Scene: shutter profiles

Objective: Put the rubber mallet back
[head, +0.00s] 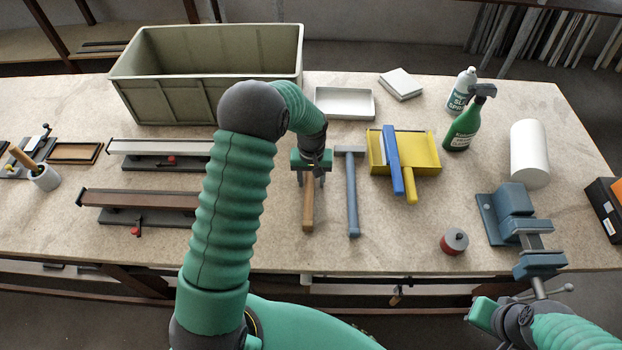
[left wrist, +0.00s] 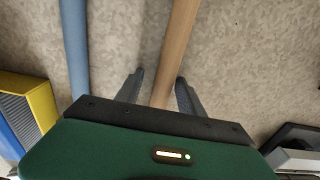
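A tool with a plain wooden handle (head: 308,212) lies on the bench under my left gripper, and its head is hidden in the head view. Beside it on the right lies a hammer with a grey head and blue handle (head: 352,195). I cannot tell for sure which is the rubber mallet. My left gripper (head: 312,178) is open and points down, its fingers on either side of the wooden handle. The left wrist view shows the wooden handle (left wrist: 172,55) between the two fingers, with gaps beside it. My right gripper (head: 485,314) is at the lower right, its fingers unclear.
A large olive bin (head: 210,75) stands at the back left. A white tray (head: 345,103), yellow dustpan (head: 430,160), green spray bottle (head: 464,128), white roll (head: 529,152) and blue vise (head: 512,215) stand around. Shutter profiles (head: 140,200) lie at left. The front middle is clear.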

